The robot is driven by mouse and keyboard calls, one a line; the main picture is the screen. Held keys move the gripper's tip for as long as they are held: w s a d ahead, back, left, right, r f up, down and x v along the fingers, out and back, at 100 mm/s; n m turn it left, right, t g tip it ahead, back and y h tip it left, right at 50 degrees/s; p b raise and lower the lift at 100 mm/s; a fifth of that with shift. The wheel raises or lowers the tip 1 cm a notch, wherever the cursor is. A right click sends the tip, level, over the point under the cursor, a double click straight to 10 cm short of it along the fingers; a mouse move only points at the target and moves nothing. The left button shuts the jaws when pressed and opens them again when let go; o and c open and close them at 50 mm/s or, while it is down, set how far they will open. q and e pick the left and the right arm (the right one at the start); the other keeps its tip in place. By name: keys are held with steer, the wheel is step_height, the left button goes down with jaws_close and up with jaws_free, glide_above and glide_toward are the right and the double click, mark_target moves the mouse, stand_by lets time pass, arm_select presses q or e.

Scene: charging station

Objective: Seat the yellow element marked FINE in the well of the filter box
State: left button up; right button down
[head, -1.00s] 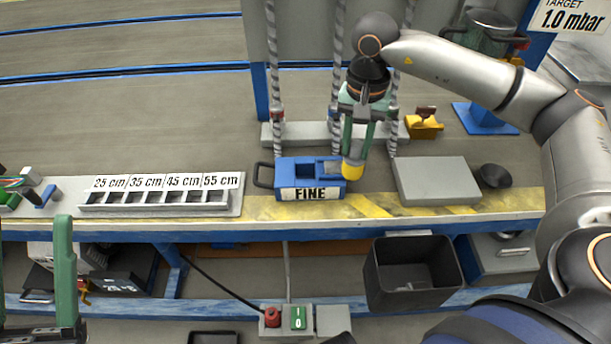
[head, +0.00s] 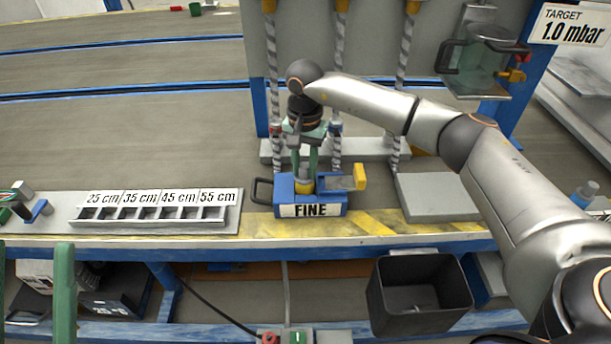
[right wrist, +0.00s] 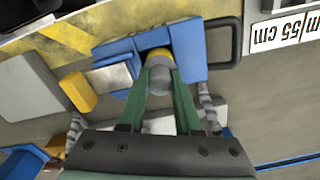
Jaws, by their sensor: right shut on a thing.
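The blue filter box (head: 335,208), labelled FINE on its front, stands on the bench. My right gripper (head: 304,177) points down over its left part, shut on the yellow element (head: 304,187). In the right wrist view the fingertips (right wrist: 160,72) grip the element's grey part, and its yellow part (right wrist: 155,54) is at the well opening of the box (right wrist: 190,45). I cannot tell how deep it sits; the fingers and box walls hide its lower end. My left gripper (head: 33,250) is at the lower left edge, empty, its green fingers apart.
A metal plate with a yellow block (head: 360,177) projects from the box's right side. A grey slab (head: 437,198) lies to the right, a slotted length gauge (head: 150,213) to the left. Braided hoses (head: 337,90) hang behind. A dark bin (head: 417,294) is below the bench.

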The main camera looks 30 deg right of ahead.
mark_target(306, 176)
step_height(306, 176, down, 4)
steer(key=shift+r+b, duration=0.25)
steer(key=shift+b, duration=0.15)
arm_select(q)
steer(key=shift+w+d+f, duration=0.1)
steer(key=shift+w+f, duration=0.05)
steer(key=shift+f, duration=0.3)
steer(key=shift+w+d+f, duration=0.1)
steer(key=shift+f, duration=0.35)
arm_select(e)
steer(key=shift+r, duration=0.2)
steer(key=shift+f, duration=0.1)
steer(key=c, duration=0.6)
jaws_free()
steer(key=shift+d, duration=0.1)
